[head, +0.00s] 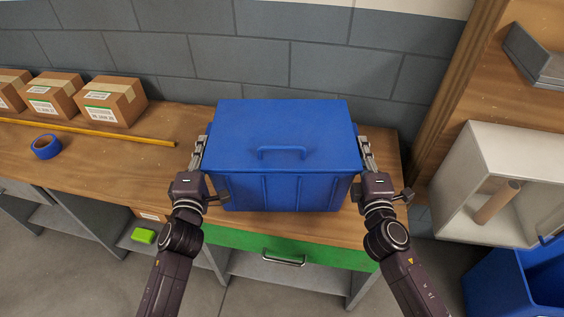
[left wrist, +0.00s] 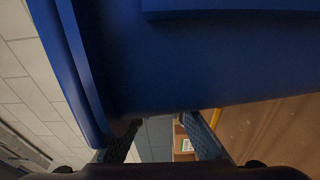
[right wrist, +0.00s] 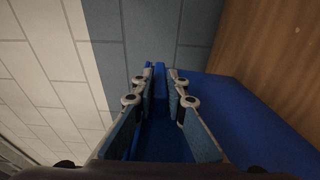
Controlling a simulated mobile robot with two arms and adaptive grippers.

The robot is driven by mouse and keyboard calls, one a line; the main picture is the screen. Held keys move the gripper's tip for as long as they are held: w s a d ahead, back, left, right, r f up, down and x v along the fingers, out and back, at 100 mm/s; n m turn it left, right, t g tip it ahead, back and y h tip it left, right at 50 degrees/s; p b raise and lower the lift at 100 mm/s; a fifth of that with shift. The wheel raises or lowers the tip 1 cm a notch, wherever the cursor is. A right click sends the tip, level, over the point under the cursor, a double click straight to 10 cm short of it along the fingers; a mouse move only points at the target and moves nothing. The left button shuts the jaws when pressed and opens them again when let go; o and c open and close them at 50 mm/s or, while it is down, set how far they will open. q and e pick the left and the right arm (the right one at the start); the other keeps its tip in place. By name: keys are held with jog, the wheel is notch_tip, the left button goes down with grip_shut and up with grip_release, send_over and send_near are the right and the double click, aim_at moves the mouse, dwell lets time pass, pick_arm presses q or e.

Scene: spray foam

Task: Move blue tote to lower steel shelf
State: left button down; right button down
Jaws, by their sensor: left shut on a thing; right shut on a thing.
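The blue tote (head: 270,190), with a lid and a raised handle on top, is upright at the right part of the wooden workbench (head: 70,170). I cannot tell whether its base touches the wood. My left gripper (head: 198,152) is shut on the tote's left side near the rim. My right gripper (head: 367,153) is shut on its right side near the rim; in the right wrist view a blue edge (right wrist: 160,85) lies between the fingers. In the left wrist view the tote (left wrist: 200,60) fills the top, and the grip itself is mostly hidden. Grey shelf surfaces (head: 287,273) show below the bench.
Cardboard boxes (head: 112,102), a yellow bar (head: 110,131) and blue tape (head: 46,147) lie at left. A green drawer (head: 330,254) is under the bench front. A white open cabinet (head: 455,180) and a blue bin (head: 500,285) stand at right. A block wall is behind.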

pick_arm(q)
jog(key=shift+w+r, duration=0.1)
jog(key=shift+r, duration=0.15)
pick_arm(e)
jog(key=shift+w+r, duration=0.1)
jog(key=shift+r, duration=0.15)
pick_arm(q)
jog(key=shift+r, duration=0.1)
pick_arm(e)
jog(key=shift+r, duration=0.1)
